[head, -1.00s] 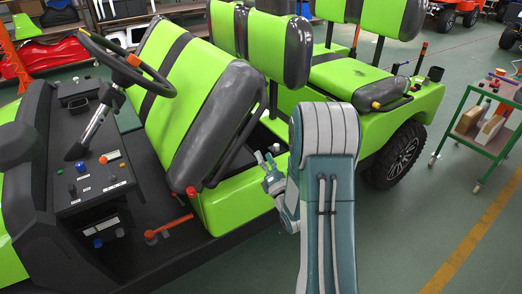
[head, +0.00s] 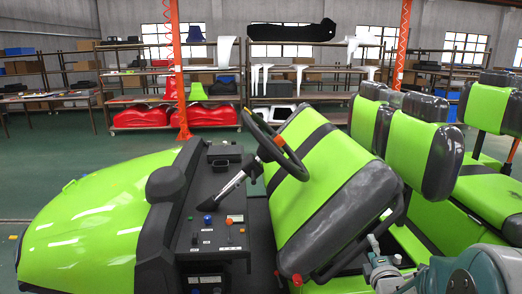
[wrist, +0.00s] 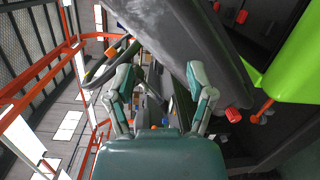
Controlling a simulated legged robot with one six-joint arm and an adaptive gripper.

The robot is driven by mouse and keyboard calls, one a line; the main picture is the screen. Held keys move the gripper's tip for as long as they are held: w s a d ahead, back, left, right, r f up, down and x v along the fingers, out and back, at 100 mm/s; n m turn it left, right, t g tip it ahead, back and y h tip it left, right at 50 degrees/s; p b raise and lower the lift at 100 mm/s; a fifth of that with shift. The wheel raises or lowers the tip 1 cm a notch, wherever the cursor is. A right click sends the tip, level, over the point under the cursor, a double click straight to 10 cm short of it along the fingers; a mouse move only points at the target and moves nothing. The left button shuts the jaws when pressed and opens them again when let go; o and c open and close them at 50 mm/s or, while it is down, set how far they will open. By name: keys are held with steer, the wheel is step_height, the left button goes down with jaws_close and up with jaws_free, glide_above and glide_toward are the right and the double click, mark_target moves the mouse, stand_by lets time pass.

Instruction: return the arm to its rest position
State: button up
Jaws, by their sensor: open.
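My gripper (wrist: 160,95) is open and empty in the wrist view, its two fingers spread apart. In the head view my gripper (head: 378,262) shows small at the lower right, beside the cart's tilted front seat, with part of my arm at the bottom right corner. The green and black cart (head: 95,215) fills the lower head view. Its front seat (head: 322,185) is tipped up at an angle. In the wrist view the dark underside of the seat (wrist: 185,35) lies just beyond the fingers. I cannot tell the exact gap.
The steering wheel (head: 275,145) and black dashboard (head: 208,230) stand left of the seat. More green seats (head: 425,155) are at the right. Orange posts (head: 178,70) and loaded shelves (head: 190,85) stand at the back. Open green floor lies between the cart and the shelves.

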steer(key=s+a+r+m+g, duration=0.1)
steer(key=s+a+m+g, duration=0.3)
steer(key=s, duration=0.5)
steer(key=s+a+r+m+g+y, duration=0.1)
steer(key=s+a+m+g, duration=0.3)
steer(key=s+m, duration=0.5)
steer(key=s+a+r+m+g, duration=0.2)
steer(key=s+a+m+g, duration=0.2)
steer(key=s, duration=0.6)
steer(key=shift+s+a+r+m+y, duration=0.25)
steer(key=shift+a+m, duration=0.45)
steer(key=shift+m, duration=0.5)
steer(key=shift+w+d, duration=0.1)
